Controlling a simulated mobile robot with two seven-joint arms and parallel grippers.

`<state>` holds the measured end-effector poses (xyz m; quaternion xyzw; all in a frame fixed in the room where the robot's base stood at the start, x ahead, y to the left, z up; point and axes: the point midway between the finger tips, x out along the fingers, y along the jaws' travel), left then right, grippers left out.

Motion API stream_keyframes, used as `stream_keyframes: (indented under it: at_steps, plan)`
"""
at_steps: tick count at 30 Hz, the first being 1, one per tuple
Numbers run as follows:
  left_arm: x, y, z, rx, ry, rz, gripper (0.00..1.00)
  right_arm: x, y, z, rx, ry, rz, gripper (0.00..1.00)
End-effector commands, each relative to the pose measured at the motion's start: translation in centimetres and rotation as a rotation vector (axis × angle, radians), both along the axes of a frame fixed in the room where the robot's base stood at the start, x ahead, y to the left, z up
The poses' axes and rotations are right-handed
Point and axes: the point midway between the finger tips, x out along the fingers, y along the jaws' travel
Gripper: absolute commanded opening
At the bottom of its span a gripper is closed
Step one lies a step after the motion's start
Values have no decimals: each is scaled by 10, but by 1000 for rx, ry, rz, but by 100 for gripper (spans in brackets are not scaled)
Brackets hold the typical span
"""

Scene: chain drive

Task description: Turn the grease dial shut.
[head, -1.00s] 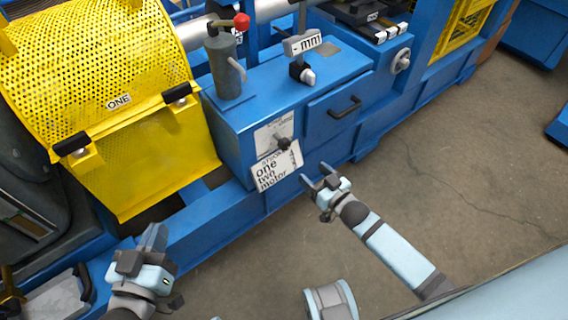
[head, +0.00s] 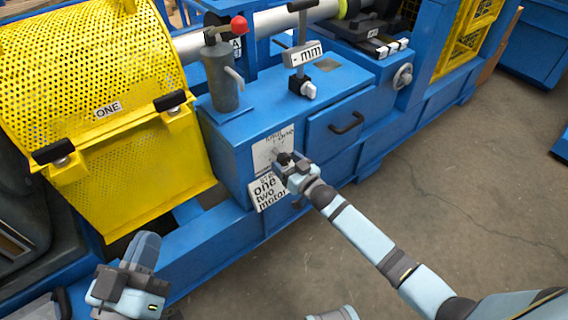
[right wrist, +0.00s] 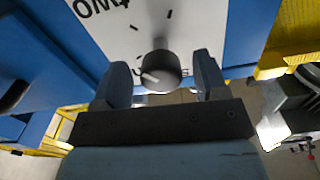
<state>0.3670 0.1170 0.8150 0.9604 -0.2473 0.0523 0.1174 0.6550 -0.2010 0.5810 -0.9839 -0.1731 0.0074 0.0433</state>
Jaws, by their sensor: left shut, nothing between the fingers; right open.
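The dial is a dark round knob (right wrist: 160,72) on a white plate (right wrist: 205,22) with black tick marks and partly cut-off lettering. Its pale pointer line shows on the knob's left side in the right wrist view. In the head view, the white plate (head: 266,152) is on the front of the blue housing, and my right gripper largely covers the knob. My right gripper (right wrist: 163,78) is open, with one finger on each side of the knob; I cannot tell whether they touch it. My left gripper (head: 145,248) is shut and empty at the lower left, away from the dial.
A label reading "one two motor" (head: 268,190) hangs just below the dial plate. A black drawer handle (head: 346,123) is to the right. A grey can with a red-knobbed lever (head: 222,80) stands on top. A yellow perforated guard (head: 80,75) is at left. Open floor lies at right.

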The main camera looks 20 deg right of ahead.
Motion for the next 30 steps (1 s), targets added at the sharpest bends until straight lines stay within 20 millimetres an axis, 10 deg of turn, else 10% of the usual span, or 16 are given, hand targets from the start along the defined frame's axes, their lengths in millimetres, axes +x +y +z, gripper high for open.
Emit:
stream_keyframes:
  at_steps: [13, 20, 30]
  plan:
    - [1, -1, -7, 11, 21, -5, 0, 13, 5, 0, -1, 1, 0, 67]
    - [1, -1, -7, 11, 21, -5, 0, 13, 5, 0, -1, 1, 0, 18]
    - [1, 0, -3, 8, 14, -3, 0, 13, 5, 1, -34, -11, 0, 17]
